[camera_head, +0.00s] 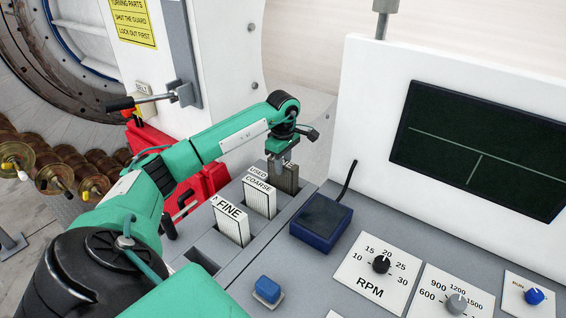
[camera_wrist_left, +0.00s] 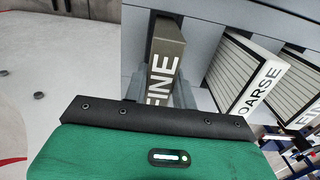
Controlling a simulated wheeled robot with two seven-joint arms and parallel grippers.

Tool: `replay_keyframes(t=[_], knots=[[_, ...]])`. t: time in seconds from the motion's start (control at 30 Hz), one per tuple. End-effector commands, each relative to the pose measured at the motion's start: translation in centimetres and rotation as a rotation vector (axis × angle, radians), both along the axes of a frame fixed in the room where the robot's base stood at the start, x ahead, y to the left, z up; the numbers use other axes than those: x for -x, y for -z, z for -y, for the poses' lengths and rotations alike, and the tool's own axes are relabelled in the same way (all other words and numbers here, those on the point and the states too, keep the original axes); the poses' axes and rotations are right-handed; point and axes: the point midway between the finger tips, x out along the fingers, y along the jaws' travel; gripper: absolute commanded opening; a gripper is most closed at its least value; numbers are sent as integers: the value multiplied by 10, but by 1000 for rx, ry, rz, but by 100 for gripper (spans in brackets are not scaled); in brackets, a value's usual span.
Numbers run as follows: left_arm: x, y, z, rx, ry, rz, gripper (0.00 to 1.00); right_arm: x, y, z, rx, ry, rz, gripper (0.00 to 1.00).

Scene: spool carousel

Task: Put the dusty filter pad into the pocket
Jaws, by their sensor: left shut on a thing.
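The dusty filter pad (camera_head: 289,179) is grey-brown, and its top edge reads FINE in the left wrist view (camera_wrist_left: 170,50). My left gripper (camera_head: 284,158) is shut on its top end; its fingers also show in the left wrist view (camera_wrist_left: 158,92). The pad stands upright at the far end of the slotted console top, behind the USED label (camera_head: 258,172). Its lower end meets the slot there, but how deep it sits I cannot tell. The pocket's opening is mostly hidden by the pad and the neighbouring pad. My right gripper is not in view.
A clean COARSE pad (camera_head: 260,199) and a clean FINE pad (camera_head: 230,225) stand in slots nearer to me. A dark blue box (camera_head: 321,222) sits right of the slots. Knobs and a screen (camera_head: 482,150) are farther right. A red case (camera_head: 205,185) lies left.

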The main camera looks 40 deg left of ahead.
Motion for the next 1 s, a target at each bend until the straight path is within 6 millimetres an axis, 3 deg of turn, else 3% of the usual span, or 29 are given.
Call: replay_keyframes(t=[0.1,0.13,0.23,0.67,1.0], knots=[[0,4,0,0,0,0,0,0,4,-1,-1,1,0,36],[0,3,0,0,0,0,31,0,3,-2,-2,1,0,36],[0,3,0,0,0,0,49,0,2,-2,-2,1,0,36],[-1,-5,0,0,0,2,49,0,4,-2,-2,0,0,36],[-1,-63,0,-1,0,5,49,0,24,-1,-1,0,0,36]])
